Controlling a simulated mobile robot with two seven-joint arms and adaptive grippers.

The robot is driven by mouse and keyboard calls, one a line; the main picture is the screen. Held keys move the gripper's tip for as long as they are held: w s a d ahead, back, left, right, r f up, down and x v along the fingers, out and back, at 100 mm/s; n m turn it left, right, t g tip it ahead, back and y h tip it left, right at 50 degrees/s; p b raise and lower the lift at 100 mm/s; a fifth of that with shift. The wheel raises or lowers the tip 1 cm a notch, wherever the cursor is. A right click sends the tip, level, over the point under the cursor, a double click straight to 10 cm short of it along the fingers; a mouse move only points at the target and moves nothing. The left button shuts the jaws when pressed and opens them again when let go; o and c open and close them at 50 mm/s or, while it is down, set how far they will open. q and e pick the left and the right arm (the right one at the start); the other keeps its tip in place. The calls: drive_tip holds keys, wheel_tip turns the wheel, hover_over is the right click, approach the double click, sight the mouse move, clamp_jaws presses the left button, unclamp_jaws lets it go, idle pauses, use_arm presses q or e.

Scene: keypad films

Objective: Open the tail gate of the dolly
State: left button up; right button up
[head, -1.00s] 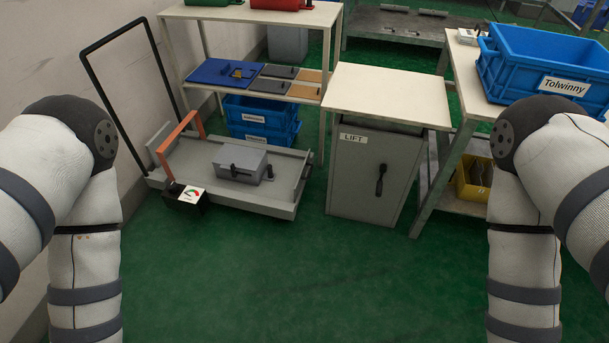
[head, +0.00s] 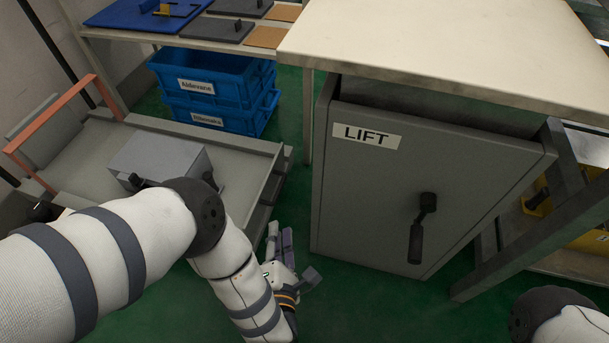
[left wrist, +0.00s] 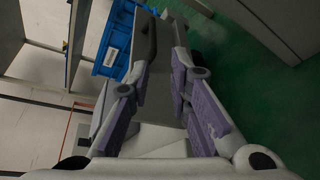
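The grey dolly (head: 75,165) stands at the left in the head view, a grey box (head: 160,158) on its bed. Its tail gate (head: 270,185) is the upright panel at the right end; it looks shut. My left gripper (head: 280,240) is low, just outside that panel, with purple finger pads. In the left wrist view the gripper (left wrist: 160,78) is open. A grey panel (left wrist: 165,65) and a dark bar-like handle (left wrist: 150,42) show between and beyond the fingers. Whether the fingers touch them I cannot tell. My right gripper is out of view.
A grey cabinet marked LIFT (head: 400,180) with a dark handle (head: 423,225) stands close to the right of my left gripper. Blue crates (head: 222,85) sit behind the dolly under a shelf. Green floor lies between dolly and cabinet.

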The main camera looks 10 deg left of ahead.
sight(277, 191)
use_arm(q)
drive_tip(key=shift+n, duration=0.3)
drive_tip(key=b+x, duration=0.1)
drive_tip(key=x, duration=0.2)
drive_tip(key=b+x, duration=0.2)
drive_tip(key=x, duration=0.2)
drive_tip(key=r+b+x, duration=0.1)
drive_tip(key=x, duration=0.3)
drive_tip(key=shift+w+a, duration=0.1)
drive_tip(key=shift+a, duration=0.05)
drive_tip(key=shift+w+a+b, duration=0.15)
drive_tip(key=shift+w+b, duration=0.15)
drive_tip(key=shift+w, duration=0.2)
clamp_jaws()
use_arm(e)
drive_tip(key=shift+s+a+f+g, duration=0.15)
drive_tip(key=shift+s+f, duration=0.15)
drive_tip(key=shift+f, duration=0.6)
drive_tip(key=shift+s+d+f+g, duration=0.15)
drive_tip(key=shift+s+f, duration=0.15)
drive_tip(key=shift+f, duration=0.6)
